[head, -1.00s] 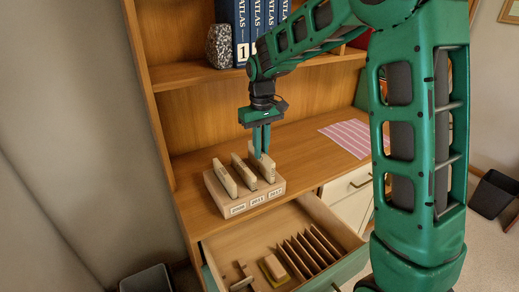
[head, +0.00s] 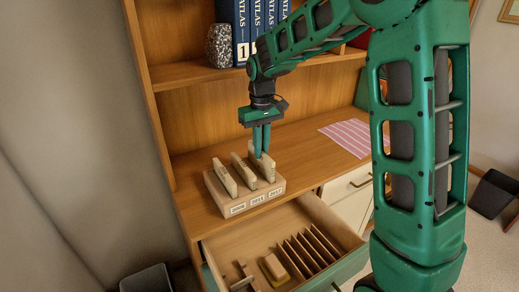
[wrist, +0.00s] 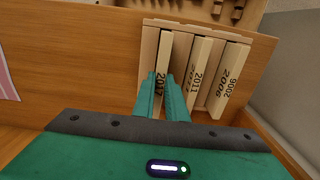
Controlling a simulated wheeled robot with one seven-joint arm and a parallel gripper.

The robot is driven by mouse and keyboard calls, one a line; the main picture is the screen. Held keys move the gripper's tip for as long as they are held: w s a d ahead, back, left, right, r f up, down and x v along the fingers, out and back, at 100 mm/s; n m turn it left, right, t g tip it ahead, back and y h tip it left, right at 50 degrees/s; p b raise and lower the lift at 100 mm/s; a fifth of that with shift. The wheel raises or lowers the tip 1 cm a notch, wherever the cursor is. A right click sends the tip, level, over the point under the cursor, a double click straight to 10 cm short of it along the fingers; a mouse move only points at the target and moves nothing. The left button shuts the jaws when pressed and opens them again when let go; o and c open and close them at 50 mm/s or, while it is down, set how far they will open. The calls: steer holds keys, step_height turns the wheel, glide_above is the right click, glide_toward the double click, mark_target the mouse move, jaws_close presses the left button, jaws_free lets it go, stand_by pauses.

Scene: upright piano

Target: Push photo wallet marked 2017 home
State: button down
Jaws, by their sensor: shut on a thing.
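The pale wooden rack (head: 245,204) stands on the desk top, with 2006, 2011 and 2017 labels along its front. Three pale, slab-like photo wallets stand in it, leaning slightly. The wallet marked 2017 (head: 267,168) is at the right in the head view; it also shows in the wrist view (wrist: 164,58). The 2011 wallet (wrist: 196,75) and 2006 wallet (wrist: 230,78) stand beside it. My gripper (head: 261,154) points down from above, its green fingers shut on the 2017 wallet's upper edge. In the wrist view the fingers (wrist: 161,77) straddle it and partly hide it.
An open drawer (head: 256,240) with several thin dividers sits below the desk top. A pink striped cloth (head: 348,136) lies to the right. Atlas volumes (head: 241,30) and a speckled block (head: 219,46) stand on the shelf above. The desk between rack and cloth is clear.

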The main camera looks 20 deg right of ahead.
steer(key=shift+f, duration=1.3)
stand_by(0.9)
steer(key=c, duration=1.7)
jaws_free()
step_height(320, 180, up, 11)
steer(key=shift+f, duration=0.15)
